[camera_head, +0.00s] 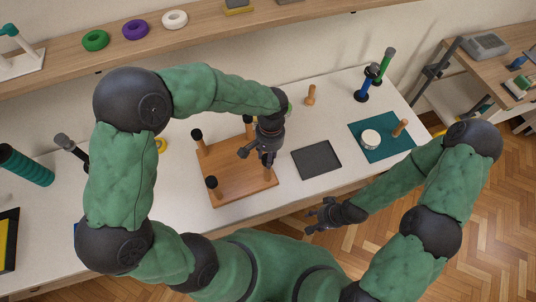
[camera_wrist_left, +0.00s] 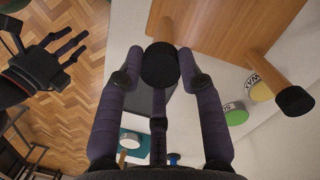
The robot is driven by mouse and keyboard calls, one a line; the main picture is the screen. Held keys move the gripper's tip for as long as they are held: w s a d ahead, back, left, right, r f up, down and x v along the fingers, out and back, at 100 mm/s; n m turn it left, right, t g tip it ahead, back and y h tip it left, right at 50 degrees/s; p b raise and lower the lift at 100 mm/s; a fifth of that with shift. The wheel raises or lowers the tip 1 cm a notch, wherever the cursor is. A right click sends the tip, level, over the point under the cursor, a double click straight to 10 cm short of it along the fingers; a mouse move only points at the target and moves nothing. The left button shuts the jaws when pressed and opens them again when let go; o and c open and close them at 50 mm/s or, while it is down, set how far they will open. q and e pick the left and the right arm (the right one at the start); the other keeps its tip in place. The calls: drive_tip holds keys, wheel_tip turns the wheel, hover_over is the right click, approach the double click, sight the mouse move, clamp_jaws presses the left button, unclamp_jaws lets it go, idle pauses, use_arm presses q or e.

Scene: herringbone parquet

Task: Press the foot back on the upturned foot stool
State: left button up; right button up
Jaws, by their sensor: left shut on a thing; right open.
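The upturned foot stool is a wooden board (camera_head: 232,185) lying on the white table with its legs pointing up, each visible leg end capped by a black foot. My left gripper (camera_head: 258,157) is over the board's right side. In the left wrist view its fingers are shut around a black foot (camera_wrist_left: 160,66), which lines up with the end of a wooden leg (camera_wrist_left: 166,32). I cannot tell whether that foot is fully seated. Another leg with its black foot (camera_wrist_left: 294,101) shows at the right there. My right gripper (camera_head: 316,216) is open and empty, off the table's front edge.
A dark grey tray (camera_head: 316,160) lies right of the stool. A teal mat (camera_head: 379,150) beyond it holds a white round item (camera_head: 370,138) and a wooden peg (camera_head: 400,128). Tins (camera_wrist_left: 260,87) stand near the stool. A shelf (camera_head: 215,35) runs along the back.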

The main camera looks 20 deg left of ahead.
use_arm(q)
drive_tip(key=shift+f+b, duration=0.4)
drive_tip(key=shift+f, duration=0.2)
idle(0.3)
drive_tip(key=o, duration=1.4)
drive_tip(key=shift+r, duration=0.1)
drive_tip(key=shift+r+p, duration=2.7)
drive_tip(key=shift+r, duration=0.75)
drive_tip(key=shift+s+f, duration=0.1)
